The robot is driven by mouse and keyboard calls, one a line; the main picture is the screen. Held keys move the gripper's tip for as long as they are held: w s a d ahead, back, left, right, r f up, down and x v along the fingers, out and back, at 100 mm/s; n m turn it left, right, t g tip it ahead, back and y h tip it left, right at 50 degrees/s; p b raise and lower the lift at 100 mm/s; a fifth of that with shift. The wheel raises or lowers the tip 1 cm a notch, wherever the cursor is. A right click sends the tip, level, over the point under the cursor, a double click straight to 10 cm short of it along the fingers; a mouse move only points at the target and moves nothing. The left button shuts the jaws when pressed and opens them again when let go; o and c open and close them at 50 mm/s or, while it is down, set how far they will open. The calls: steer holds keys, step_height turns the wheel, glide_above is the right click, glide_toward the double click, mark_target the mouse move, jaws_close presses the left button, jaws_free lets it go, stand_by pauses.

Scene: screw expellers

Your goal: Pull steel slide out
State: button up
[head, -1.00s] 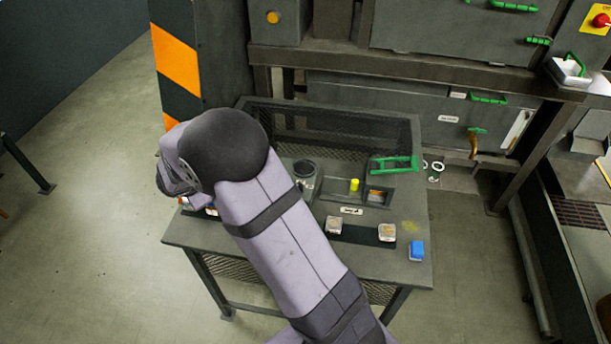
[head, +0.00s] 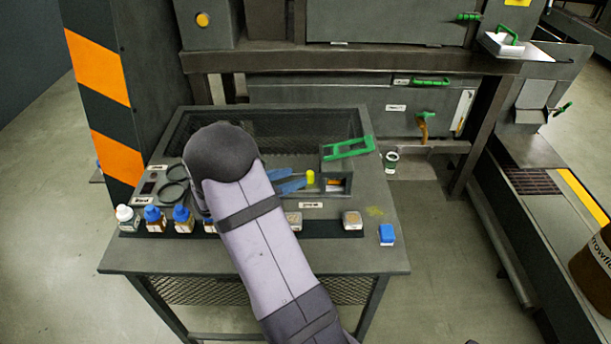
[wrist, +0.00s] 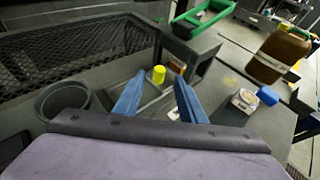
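A yellow knob (head: 310,177) stands on the table beside a small dark box (head: 338,168) with a green frame on top. The knob shows in the wrist view (wrist: 158,74), ahead and between my fingers. My gripper (head: 297,180) has blue fingers pointing at the knob from the left in the head view. In the wrist view my gripper (wrist: 158,82) is open, with a clear gap between the fingers and nothing held. I cannot tell for sure which part is the steel slide; a flat pale strip lies under the knob, partly hidden by my fingers.
A round dark cup (wrist: 62,98) is left of my fingers. A mesh guard (wrist: 75,50) runs behind it. Several bottles with blue or white caps (head: 155,218) line the table's left front. Sample tins (head: 352,220) and a blue block (head: 387,235) stand right of my arm.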

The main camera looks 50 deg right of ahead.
mark_target(308, 174)
steer(key=shift+p+x, duration=0.35)
steer(key=shift+x, duration=2.9)
steer(key=shift+f, duration=0.1)
steer(key=shift+c, duration=0.3)
